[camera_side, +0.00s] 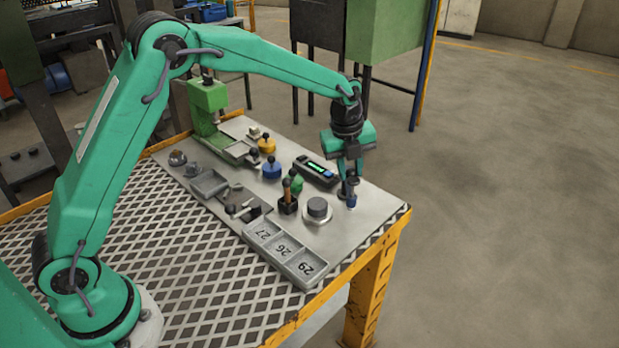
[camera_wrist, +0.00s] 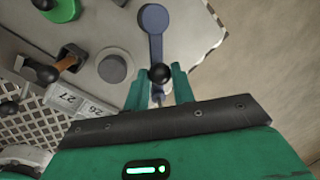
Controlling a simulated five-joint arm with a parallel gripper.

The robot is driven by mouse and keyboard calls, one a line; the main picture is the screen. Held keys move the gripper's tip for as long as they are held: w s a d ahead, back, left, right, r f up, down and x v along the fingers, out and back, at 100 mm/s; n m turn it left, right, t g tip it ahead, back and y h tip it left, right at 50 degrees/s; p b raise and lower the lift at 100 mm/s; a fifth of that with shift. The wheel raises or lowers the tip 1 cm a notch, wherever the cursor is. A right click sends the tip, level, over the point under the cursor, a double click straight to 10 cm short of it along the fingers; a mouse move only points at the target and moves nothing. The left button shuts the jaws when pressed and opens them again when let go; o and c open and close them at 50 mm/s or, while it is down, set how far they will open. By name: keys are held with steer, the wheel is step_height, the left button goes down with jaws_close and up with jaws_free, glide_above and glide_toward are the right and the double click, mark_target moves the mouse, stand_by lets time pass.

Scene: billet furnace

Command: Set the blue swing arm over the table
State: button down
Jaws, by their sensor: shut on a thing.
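The blue swing arm (camera_wrist: 156,42) shows in the wrist view as a flat blue-grey bar with a rounded far end and a black ball knob (camera_wrist: 160,74) at its near end. The bar lies over the grey plate, with the knob close to the table's edge. My gripper (camera_wrist: 160,88) is shut on the knob, one green finger on each side. In the side view my gripper (camera_side: 349,180) points down near the table's right corner. A small blue part of the swing arm (camera_side: 351,201) shows below the fingers; the rest is mostly hidden there.
A round grey disc (camera_side: 318,209) stands left of my gripper. A black device with a green display (camera_side: 316,170) lies behind it. A numbered tray (camera_side: 285,252) is at the front edge. Blue, yellow and green knobbed pieces stand farther left. Open floor lies beyond the right edge.

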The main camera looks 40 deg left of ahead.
steer(key=shift+w+a, duration=0.1)
steer(key=shift+a, duration=0.1)
steer(key=c, duration=1.2)
jaws_free()
steer(key=shift+d, duration=0.1)
steer(key=shift+r, duration=0.15)
steer(key=shift+s+r, duration=0.25)
steer(key=shift+r, duration=1)
steer(key=shift+s+r, duration=0.2)
steer(key=shift+r, duration=1.05)
steer(key=shift+s+r, duration=0.25)
steer(key=shift+r, duration=1)
